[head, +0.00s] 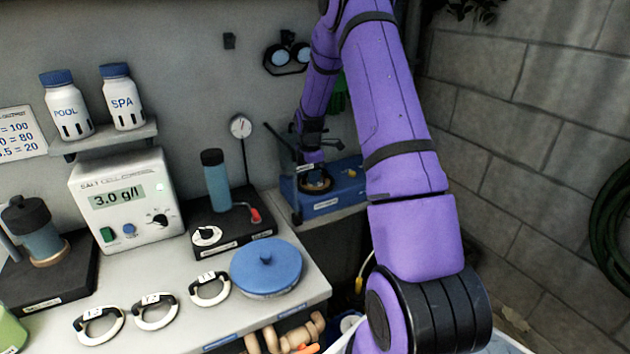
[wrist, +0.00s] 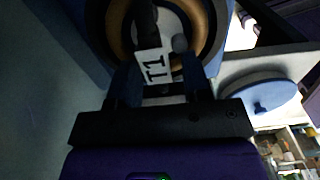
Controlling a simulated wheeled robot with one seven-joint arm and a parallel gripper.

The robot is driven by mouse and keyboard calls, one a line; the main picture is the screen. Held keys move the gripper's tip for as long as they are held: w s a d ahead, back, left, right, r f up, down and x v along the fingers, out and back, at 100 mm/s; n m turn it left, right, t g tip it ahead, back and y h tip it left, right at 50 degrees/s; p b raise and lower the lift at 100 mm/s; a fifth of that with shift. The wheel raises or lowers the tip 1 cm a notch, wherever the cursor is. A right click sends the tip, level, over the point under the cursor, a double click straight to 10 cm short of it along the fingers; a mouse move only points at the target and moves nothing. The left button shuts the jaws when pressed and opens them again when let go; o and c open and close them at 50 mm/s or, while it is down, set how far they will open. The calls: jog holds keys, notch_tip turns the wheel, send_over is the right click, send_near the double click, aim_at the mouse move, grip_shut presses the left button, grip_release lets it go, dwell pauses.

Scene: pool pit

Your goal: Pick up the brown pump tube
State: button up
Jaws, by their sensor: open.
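A brown ring-shaped tube (wrist: 120,32), apparently the brown pump tube, sits in the round opening of a blue pump box (head: 338,203) at the back right of the counter. In the wrist view a white tag marked T1 (wrist: 154,67) lies across its near side. The brown ring also shows small in the head view (head: 316,186), partly hidden by my gripper. My gripper (wrist: 160,70) is open directly over the tube, with its fingers on either side of the tag. I cannot tell whether the fingers touch anything.
Three tagged white-and-dark curved pieces (head: 154,312) lie along the counter beside a blue round lid (head: 266,268). A salt cell control box (head: 126,207) and a black stand with a teal cylinder (head: 217,182) stand behind. A block wall (head: 530,130) bounds the right.

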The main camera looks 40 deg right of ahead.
grip_shut()
jog(key=shift+r, duration=0.1)
